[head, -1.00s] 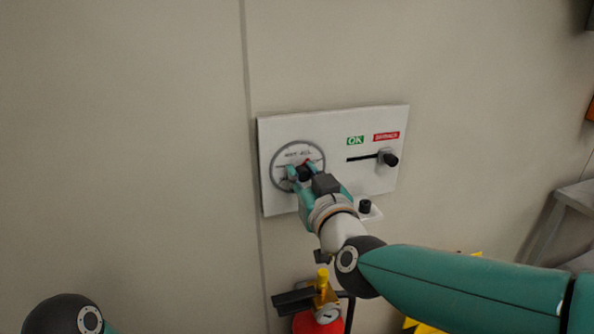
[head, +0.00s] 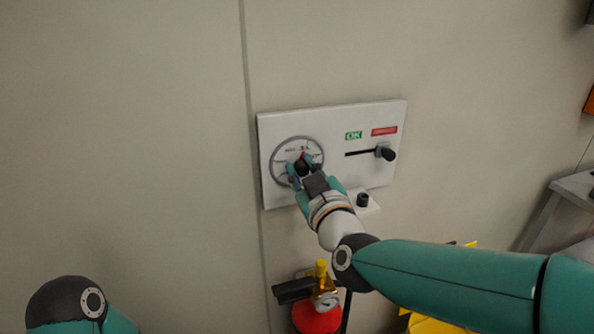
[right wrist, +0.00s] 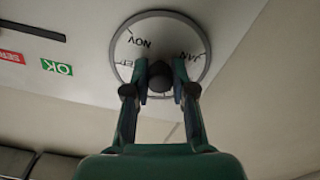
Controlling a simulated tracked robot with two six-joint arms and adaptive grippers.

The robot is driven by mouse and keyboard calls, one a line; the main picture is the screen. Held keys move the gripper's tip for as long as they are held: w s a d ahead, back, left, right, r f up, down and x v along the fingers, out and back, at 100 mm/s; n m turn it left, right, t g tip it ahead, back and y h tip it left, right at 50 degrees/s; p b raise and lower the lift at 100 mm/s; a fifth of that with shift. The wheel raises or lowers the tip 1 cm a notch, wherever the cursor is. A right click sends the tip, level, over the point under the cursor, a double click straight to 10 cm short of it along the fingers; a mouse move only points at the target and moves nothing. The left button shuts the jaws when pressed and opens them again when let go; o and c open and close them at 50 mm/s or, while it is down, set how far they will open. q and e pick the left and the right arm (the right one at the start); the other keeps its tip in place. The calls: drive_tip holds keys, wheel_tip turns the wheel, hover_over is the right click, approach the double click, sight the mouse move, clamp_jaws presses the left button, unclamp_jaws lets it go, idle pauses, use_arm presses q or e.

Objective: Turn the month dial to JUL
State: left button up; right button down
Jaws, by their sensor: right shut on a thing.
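The round month dial (head: 283,154) with a grey ring is on the left of a white wall panel. Its dark centre knob (head: 301,167) has a red mark near the top; the month under it is too small to read. My right gripper (head: 301,171) is shut on the knob from below right. In the right wrist view, its two fingers (right wrist: 160,82) stand on either side of the dark knob (right wrist: 160,68). The dial (right wrist: 160,38) shows NOV and what looks like JAN there; other labels are partly hidden. My left gripper is not in view.
The panel (head: 335,125) has a green OK label (head: 353,135), a red label (head: 384,131) and a slider with a black knob (head: 388,154). A small black knob (head: 362,200) sits on a ledge. The left wall is clear.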

drive_tip(key=c, duration=1.4)
unclamp_jaws()
drive_tip(key=shift+s+a+f, duration=0.1)
drive_tip(key=shift+f, duration=0.25)
drive_tip(key=o, duration=0.4)
drive_tip(key=shift+s+r, duration=0.15)
drive_tip(key=shift+r, duration=0.05)
drive_tip(key=shift+o, duration=0.2)
drive_tip(key=v, duration=1.2)
